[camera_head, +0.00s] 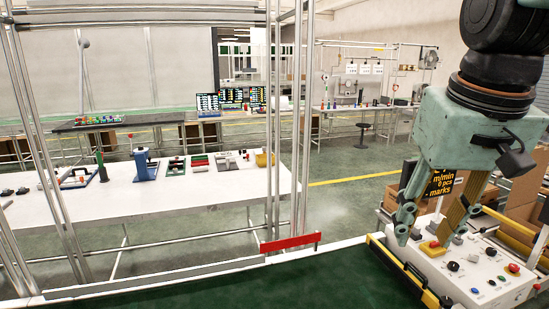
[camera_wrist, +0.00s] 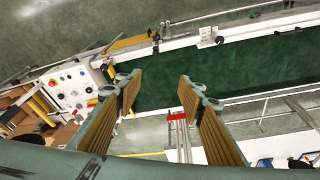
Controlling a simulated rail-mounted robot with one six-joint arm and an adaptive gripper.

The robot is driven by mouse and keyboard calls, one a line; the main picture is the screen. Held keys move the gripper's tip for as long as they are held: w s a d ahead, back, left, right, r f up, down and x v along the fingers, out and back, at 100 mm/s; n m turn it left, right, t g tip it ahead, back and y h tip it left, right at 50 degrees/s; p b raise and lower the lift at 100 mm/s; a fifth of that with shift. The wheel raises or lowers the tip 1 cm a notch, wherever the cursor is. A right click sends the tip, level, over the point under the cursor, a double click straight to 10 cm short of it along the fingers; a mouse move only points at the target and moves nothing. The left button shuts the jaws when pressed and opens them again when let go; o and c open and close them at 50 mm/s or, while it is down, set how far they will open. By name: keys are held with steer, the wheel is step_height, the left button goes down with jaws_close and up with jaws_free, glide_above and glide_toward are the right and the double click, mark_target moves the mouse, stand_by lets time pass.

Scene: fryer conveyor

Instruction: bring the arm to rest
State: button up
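My gripper (camera_head: 430,230) hangs with its fingers down at the right side of the head view, in front of a white control box. In the wrist view my gripper (camera_wrist: 160,85) shows two fingers with tan ribbed pads, spread apart with nothing between them. It is open and empty. The control box (camera_head: 484,266) has a yellow-and-red button, black knobs and coloured buttons; it shows at the left of the wrist view (camera_wrist: 72,90). The fingers overlap the box in the head view; I cannot tell whether they touch it.
A green conveyor belt (camera_head: 250,292) runs along the front, with a red bar (camera_head: 290,242) at its far edge. A white table (camera_head: 180,195) with tools stands beyond, behind metal posts (camera_head: 302,120). Cardboard boxes (camera_head: 520,195) stand behind the control box. Open floor (camera_head: 345,215) lies between.

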steer(key=s+a+f, duration=0.2)
steer(key=s, duration=0.5)
steer(key=s+a+f+n, duration=0.1)
steer(key=s+a+f, duration=0.1)
steer(key=s, duration=0.6)
steer(key=shift+s+a+f+t+b, duration=0.2)
steer(key=shift+a+f+t+b, duration=0.1)
steer(key=shift+f+t, duration=0.1)
steer(key=shift+f, duration=0.1)
stand_by(0.8)
step_height(320, 180, down, 13)
steer(key=b, duration=1.3)
